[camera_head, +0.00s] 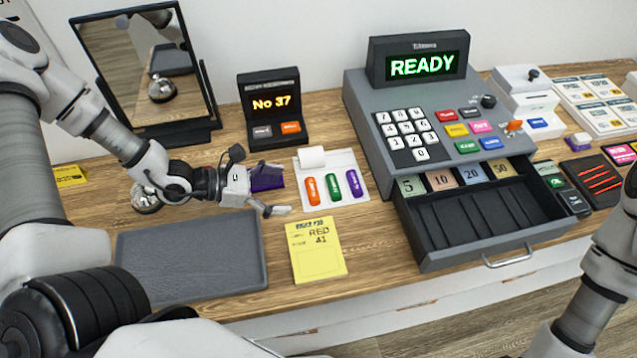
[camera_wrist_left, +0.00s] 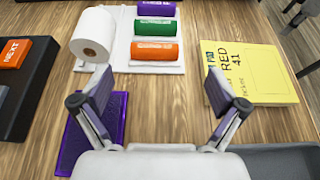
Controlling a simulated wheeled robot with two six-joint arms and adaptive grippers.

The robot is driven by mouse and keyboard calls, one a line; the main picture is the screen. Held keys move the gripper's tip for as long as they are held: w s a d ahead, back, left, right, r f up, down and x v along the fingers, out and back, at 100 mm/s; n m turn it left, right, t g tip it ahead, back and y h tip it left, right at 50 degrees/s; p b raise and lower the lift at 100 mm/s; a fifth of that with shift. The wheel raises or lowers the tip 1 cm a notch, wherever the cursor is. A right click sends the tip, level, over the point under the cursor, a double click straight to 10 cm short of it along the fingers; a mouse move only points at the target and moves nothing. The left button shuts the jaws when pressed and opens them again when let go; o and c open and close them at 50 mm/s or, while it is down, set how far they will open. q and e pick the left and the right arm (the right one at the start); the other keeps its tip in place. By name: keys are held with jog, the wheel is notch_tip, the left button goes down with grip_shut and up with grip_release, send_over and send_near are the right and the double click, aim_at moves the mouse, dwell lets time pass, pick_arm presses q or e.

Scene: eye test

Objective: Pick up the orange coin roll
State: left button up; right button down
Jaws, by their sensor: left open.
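The orange coin roll (camera_head: 312,191) lies on a white pad (camera_head: 341,160), leftmost of a row of three with a green roll (camera_head: 333,186) and a purple roll (camera_head: 353,182). In the left wrist view the orange roll (camera_wrist_left: 154,50) is the nearest of the three, lying crosswise beyond my fingertips. My left gripper (camera_head: 270,187) is open and empty, left of the orange roll and apart from it. In the left wrist view its two fingers (camera_wrist_left: 158,88) are spread wide with bare wood between them. My right gripper is out of view; part of my right arm shows at the right.
A purple mat (camera_wrist_left: 92,140) lies under the left finger. A yellow card (camera_head: 316,255), a grey tray (camera_head: 190,262), a No 37 display (camera_head: 272,105) and a cash register with open drawer (camera_head: 470,248) surround the spot.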

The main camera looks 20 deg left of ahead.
aim_at(309, 190)
pick_arm(q)
jog(key=shift+s+d+f, duration=0.15)
jog(key=shift+d, duration=0.05)
jog(key=shift+f, duration=0.15)
jog(key=x, duration=0.3)
jog(key=w+x, duration=0.1)
jog(key=x, duration=0.1)
jog(key=shift+a, duration=0.35)
jog(key=shift+d, duration=0.2)
jog(key=shift+a, duration=0.15)
jog(key=shift+c, duration=1.3)
jog(key=c, duration=1.1)
